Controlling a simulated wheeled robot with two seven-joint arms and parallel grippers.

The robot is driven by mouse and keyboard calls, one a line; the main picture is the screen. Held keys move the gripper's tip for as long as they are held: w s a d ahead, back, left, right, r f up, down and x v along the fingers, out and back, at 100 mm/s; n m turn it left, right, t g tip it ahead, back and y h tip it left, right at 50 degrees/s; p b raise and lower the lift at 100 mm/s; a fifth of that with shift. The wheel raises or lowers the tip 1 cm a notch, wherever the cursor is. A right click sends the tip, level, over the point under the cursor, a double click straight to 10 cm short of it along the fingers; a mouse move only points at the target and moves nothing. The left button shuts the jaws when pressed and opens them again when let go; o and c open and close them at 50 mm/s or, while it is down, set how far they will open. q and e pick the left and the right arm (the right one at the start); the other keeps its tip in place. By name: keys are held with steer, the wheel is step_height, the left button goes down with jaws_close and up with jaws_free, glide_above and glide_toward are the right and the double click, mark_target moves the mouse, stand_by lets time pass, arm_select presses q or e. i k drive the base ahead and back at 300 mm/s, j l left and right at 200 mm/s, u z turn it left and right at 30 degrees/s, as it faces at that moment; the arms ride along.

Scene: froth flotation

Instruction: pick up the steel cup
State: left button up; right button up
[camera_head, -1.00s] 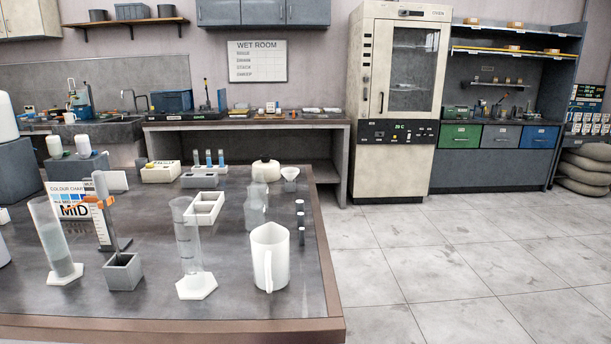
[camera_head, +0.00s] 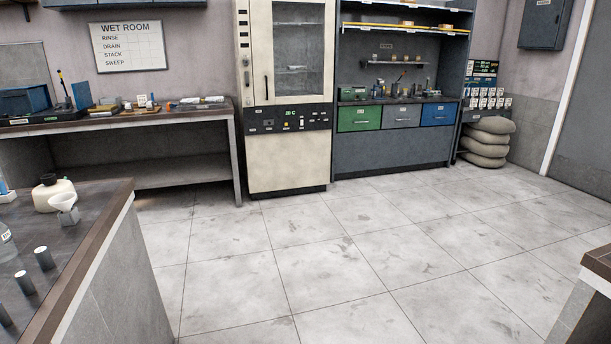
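I cannot make out a steel cup for certain in the head view. Small dark cylinders with pale tops (camera_head: 45,258) stand in a row along the right edge of the near-left table (camera_head: 105,207). A white funnel (camera_head: 63,202) in a grey holder and a cream bottle (camera_head: 52,192) stand behind them on the same table. Small items on the far grey unit are too small to tell apart. Neither of my grippers is in view.
Wide tiled floor (camera_head: 330,260) is clear ahead. A tall cream oven (camera_head: 287,160) and a grey drawer unit (camera_head: 395,150) stand at the back, with stacked sacks (camera_head: 487,142) beside them. A long bench (camera_head: 120,118) is at back left. Another table corner (camera_head: 597,262) juts in at right.

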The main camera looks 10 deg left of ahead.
mark_target(129, 106)
steer(key=i+u, duration=0.25)
steer(key=i, duration=0.25)
steer(key=i+u, duration=0.25)
steer(key=i, duration=0.3)
steer(key=i+l+u, duration=0.25)
steer(key=i, duration=0.2)
steer(key=i+u, duration=0.15)
steer(key=i, duration=0.5)
steer(key=i+u, duration=0.1)
steer(key=i, duration=0.55)
steer(key=i+l+u, duration=0.15)
steer(key=i, duration=0.55)
steer(key=i+l+u, duration=0.1)
steer(key=i+l, duration=0.15)
steer(key=i, duration=0.4)
steer(key=i+u, duration=0.25)
steer(key=i, duration=0.15)
steer(key=i+l+u, duration=0.15)
steer(key=i+u, duration=0.15)
steer(key=i, duration=0.1)
